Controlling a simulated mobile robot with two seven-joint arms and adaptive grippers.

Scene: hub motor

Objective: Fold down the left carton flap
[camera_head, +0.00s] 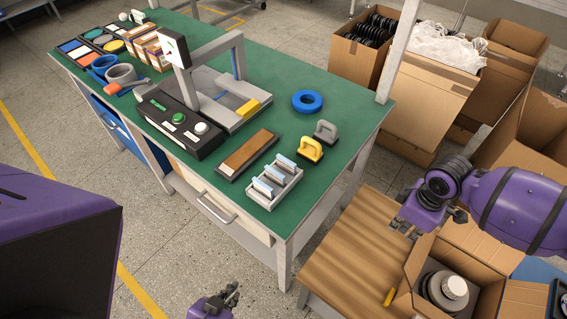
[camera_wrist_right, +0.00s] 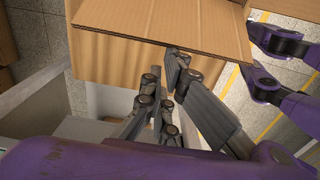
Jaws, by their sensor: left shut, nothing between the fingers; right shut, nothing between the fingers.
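The open carton (camera_head: 409,303) stands on the wooden table at the lower right, with a grey round hub motor (camera_head: 447,288) inside. Its left flap (camera_head: 419,258) appears raised at the left side of the opening. The far flap (camera_head: 484,242) and right flap (camera_head: 524,298) stand out from the opening. My right gripper (camera_head: 403,229) is shut and empty, just beyond the left flap. In the right wrist view, its fingers (camera_wrist_right: 170,72) are close to the edge of a cardboard flap (camera_wrist_right: 165,22); contact cannot be told. My left gripper (camera_head: 231,292) is shut and empty, low in the picture, away from the carton.
A small yellow object (camera_head: 389,297) lies on the wooden table (camera_head: 345,250) beside the carton. The green workbench (camera_head: 330,108) with tools and trays stands to the left. Large cartons (camera_head: 432,95) stand behind. The wooden tabletop left of the carton is mostly clear.

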